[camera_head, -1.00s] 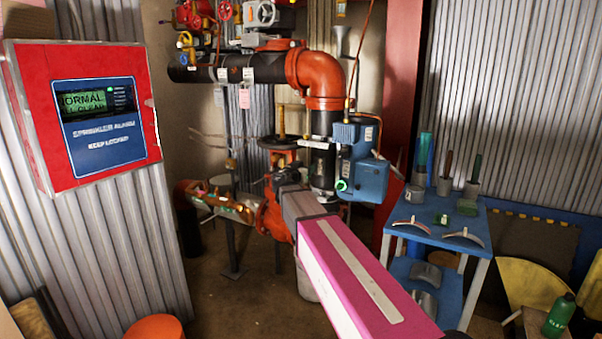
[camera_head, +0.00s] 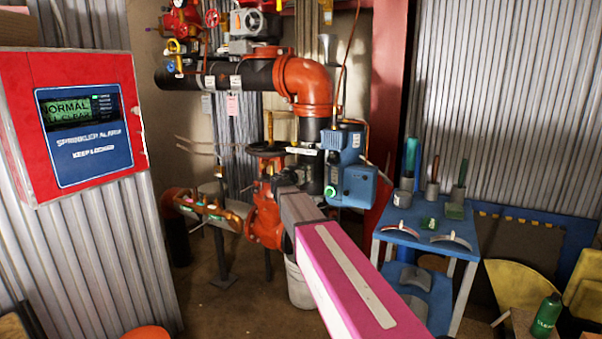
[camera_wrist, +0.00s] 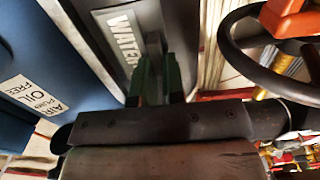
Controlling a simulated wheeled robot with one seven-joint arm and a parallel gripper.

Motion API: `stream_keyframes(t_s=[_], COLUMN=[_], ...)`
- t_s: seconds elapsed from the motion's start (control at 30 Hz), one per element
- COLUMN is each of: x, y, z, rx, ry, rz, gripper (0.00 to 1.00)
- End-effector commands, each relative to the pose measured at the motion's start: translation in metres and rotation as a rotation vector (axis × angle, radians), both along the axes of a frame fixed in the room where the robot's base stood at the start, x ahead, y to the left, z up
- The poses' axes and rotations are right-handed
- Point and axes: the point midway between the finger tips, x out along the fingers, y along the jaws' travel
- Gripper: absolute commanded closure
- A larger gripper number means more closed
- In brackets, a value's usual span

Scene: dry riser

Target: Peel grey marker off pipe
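The grey marker (camera_wrist: 122,38) shows in the wrist view as a grey sheet with the white word WATER. It lies against the dark vertical pipe (camera_head: 313,170), which stands below an orange elbow. My gripper (camera_wrist: 158,72) has two dark fingers with green faces, close together at the right edge of the marker. A grey strip of the marker stands between the fingers, and they appear shut on it. In the head view my gripper (camera_head: 287,182) is at the far end of my pink arm, beside the pipe; its fingertips and the marker are not clear there.
A blue box (camera_head: 351,172) is fixed right of the pipe; it also fills the left of the wrist view (camera_wrist: 40,70). A dark handwheel (camera_wrist: 240,70) is close on the right. A blue table (camera_head: 430,228) with tools stands right. A red alarm panel (camera_head: 80,125) is near left.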

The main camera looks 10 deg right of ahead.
Motion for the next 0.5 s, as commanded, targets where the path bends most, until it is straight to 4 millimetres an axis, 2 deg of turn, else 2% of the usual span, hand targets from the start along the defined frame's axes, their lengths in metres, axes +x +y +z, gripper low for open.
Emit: stream_keyframes(t_s=[0.5], x=[-0.0035], y=[0.0023], z=[-0.0001], rx=[0.000], ry=[0.000], rz=[0.000], gripper=[1.00])
